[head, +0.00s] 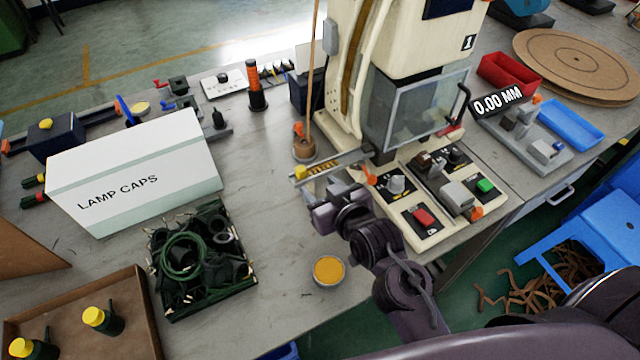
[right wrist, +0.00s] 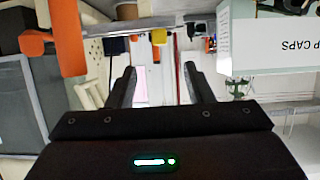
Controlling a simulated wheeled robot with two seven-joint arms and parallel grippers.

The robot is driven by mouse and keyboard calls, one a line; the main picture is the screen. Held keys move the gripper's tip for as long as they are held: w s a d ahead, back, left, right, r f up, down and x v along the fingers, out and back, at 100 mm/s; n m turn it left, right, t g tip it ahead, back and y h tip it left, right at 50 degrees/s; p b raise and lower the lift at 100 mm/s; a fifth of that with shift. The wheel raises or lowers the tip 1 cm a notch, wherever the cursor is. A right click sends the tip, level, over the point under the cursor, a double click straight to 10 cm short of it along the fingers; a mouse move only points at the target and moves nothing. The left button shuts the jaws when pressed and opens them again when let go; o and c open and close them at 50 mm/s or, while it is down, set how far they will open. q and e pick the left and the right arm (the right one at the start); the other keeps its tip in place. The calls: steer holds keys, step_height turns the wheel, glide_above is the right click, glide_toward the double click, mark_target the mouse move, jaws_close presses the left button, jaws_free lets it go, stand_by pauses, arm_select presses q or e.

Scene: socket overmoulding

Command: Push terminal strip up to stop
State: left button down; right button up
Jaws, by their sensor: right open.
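A narrow grey rail (head: 345,161) slopes up to the right toward the cream machine (head: 425,90). A short row of brass-coloured pieces, which looks like the terminal strip (head: 321,168), lies along it. A yellow knob (head: 300,172) sits at the rail's left end. My right gripper (head: 318,192) is just below and in front of this end, open and apparently empty. In the right wrist view, its two fingers (right wrist: 160,78) point toward the rail (right wrist: 150,26), with a gap between. The stop cannot be made out. My left gripper is out of view.
A white LAMP CAPS box (head: 140,170) and a crate of dark parts (head: 250,285) stand to the left. A round yellow dish (head: 328,270) is near the front edge. A control panel (head: 425,215) is right of my gripper. Bare tabletop (head: 265,190) lies left of the rail.

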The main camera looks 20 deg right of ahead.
mark_target(302, 168)
steer(key=p+x, duration=0.1)
steer(key=x, duration=0.9)
steer(key=shift+w+f, duration=0.15)
steer(key=shift+w, duration=0.15)
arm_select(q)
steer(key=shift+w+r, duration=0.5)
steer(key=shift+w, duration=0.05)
arm_select(e)
steer(key=shift+w+a+f, duration=0.1)
steer(key=shift+w+f, duration=0.2)
steer(key=shift+w, duration=0.3)
jaws_close()
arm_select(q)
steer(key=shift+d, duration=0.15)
